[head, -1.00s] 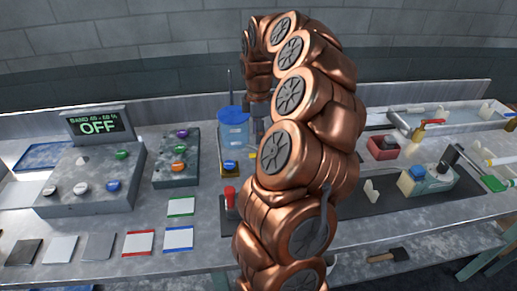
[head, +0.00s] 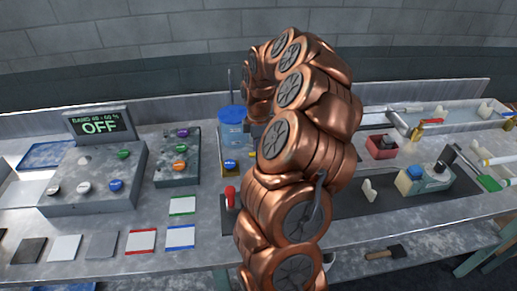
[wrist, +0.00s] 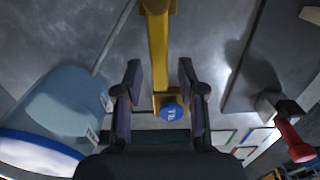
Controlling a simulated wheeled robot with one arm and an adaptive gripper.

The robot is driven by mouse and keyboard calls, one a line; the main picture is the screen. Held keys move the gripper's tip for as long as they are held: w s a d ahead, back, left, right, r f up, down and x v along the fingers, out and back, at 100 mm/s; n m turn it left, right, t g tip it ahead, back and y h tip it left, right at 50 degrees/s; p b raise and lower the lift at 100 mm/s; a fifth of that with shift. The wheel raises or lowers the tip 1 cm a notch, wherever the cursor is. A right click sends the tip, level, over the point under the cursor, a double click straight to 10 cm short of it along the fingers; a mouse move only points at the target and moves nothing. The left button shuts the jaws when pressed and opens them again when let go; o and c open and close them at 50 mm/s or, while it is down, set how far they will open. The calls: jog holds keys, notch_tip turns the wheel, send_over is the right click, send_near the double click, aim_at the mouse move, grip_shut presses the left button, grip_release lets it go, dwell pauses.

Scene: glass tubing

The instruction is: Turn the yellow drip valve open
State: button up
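In the wrist view a long yellow bar (wrist: 159,50) runs from the top edge down to a round blue cap (wrist: 171,113) with white lettering. I cannot tell whether this bar is the valve's handle or its support. My gripper (wrist: 161,80) is open, one dark finger on each side of the bar, with a visible gap on both sides. The blue cap on its yellow base (head: 230,165) also shows in the head view, in front of a blue-lidded container (head: 233,130). My copper arm hides most of the gripper there.
The container (wrist: 62,105) is close at left in the wrist view. A red-handled part (wrist: 294,140) stands at right. A console reading OFF (head: 97,125), a block of coloured knobs (head: 178,165) and several bordered tiles (head: 180,237) lie left of my arm.

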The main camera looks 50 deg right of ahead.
grip_shut()
